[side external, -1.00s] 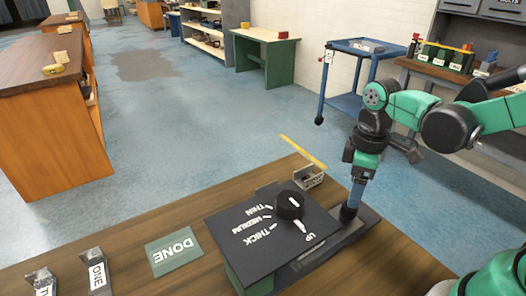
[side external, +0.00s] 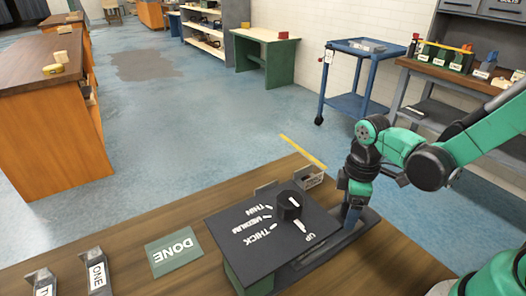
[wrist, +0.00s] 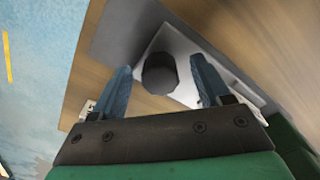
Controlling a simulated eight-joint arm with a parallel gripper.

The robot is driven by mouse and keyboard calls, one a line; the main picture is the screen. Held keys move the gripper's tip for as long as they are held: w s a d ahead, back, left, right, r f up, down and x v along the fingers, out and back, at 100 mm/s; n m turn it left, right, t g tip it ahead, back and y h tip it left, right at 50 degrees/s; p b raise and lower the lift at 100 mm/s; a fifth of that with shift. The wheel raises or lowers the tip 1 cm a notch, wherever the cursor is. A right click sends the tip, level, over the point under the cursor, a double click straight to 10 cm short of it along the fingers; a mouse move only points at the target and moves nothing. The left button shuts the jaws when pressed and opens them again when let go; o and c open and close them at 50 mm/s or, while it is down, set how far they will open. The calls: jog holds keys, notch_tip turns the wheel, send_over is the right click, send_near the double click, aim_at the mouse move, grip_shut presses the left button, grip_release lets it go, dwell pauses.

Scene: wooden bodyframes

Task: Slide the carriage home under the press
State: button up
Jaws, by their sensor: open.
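The press (side external: 240,250) is a green box with a dark sloping top on the wooden bench, marked THIN, MEDIUM, THICK and UP. A black dial (side external: 289,206) sits on that top. A grey track (side external: 318,262) runs along its right side. My gripper (side external: 346,224) is low over this track, beside the press. In the wrist view my gripper (wrist: 160,88) is open, with a blue finger on either side of a dark round knob (wrist: 160,73). The knob stands on a pale plate (wrist: 188,50), seemingly the carriage. I cannot tell whether the fingers touch the knob.
A green DONE mat (side external: 173,252) lies left of the press. Labelled metal pieces, one marked ONE (side external: 96,271), lie farther left. A small grey bin (side external: 309,177) stands behind the press, near a yellow strip (side external: 303,152). The bench front right is clear.

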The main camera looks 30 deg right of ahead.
grip_shut()
dwell(1.4)
